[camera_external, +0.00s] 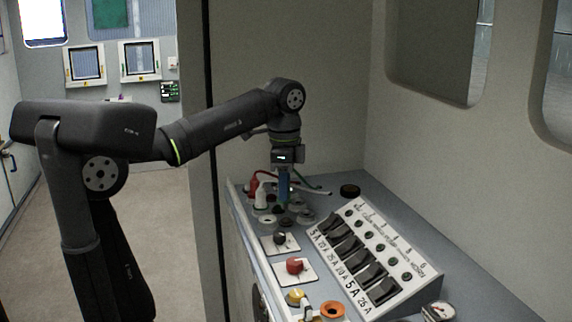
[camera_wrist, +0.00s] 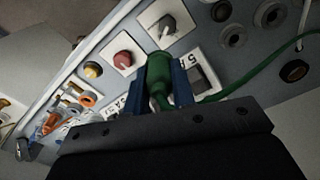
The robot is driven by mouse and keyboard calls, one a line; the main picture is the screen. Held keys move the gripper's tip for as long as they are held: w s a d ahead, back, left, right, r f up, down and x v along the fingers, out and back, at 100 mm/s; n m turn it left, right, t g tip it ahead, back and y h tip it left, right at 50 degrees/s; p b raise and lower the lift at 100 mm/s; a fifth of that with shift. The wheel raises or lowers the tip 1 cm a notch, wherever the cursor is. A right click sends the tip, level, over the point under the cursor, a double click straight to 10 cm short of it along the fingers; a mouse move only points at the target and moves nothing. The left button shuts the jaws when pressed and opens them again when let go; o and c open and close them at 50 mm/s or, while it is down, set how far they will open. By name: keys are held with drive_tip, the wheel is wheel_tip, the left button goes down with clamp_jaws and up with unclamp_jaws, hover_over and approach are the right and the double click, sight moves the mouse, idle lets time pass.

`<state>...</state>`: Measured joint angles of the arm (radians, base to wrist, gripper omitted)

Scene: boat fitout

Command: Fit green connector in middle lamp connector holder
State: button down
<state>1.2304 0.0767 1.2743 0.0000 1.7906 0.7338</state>
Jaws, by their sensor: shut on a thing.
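My gripper (camera_external: 284,198) points down over the far part of the grey console in the external view. In the wrist view its blue fingers (camera_wrist: 162,86) are shut on the green connector (camera_wrist: 158,66), whose green cable (camera_wrist: 262,72) runs off to the right. The external view mostly hides the connector behind the fingers. Round grey holders sit in the console close to the gripper; one shows beside it (camera_external: 306,215), and others show at the upper right of the wrist view (camera_wrist: 232,36). The gripper looks to be above the console. I cannot tell which holder is the middle lamp one.
A red connector (camera_external: 254,188) and a white connector (camera_external: 261,199) stand left of my gripper. Nearer are a black knob (camera_external: 280,239), a red knob (camera_external: 296,266) and a yellow knob (camera_external: 297,296). A sloped switch panel (camera_external: 400,245) rises to the right, with a black round part (camera_external: 350,190) behind.

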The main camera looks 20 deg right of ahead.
drive_tip(key=shift+w+d, duration=0.1)
drive_tip(key=w+d+f, duration=0.2)
drive_tip(key=w+d, duration=0.3)
drive_tip(key=w, duration=0.5)
drive_tip(key=w+d+f, duration=0.2)
drive_tip(key=w+d, duration=0.3)
drive_tip(key=w, duration=0.4)
drive_tip(key=shift+a+f, duration=0.15)
drive_tip(key=shift+f, duration=3.2)
drive_tip(key=c, duration=1.1)
unclamp_jaws()
drive_tip(key=shift+c, duration=0.2)
drive_tip(key=shift+r, duration=0.1)
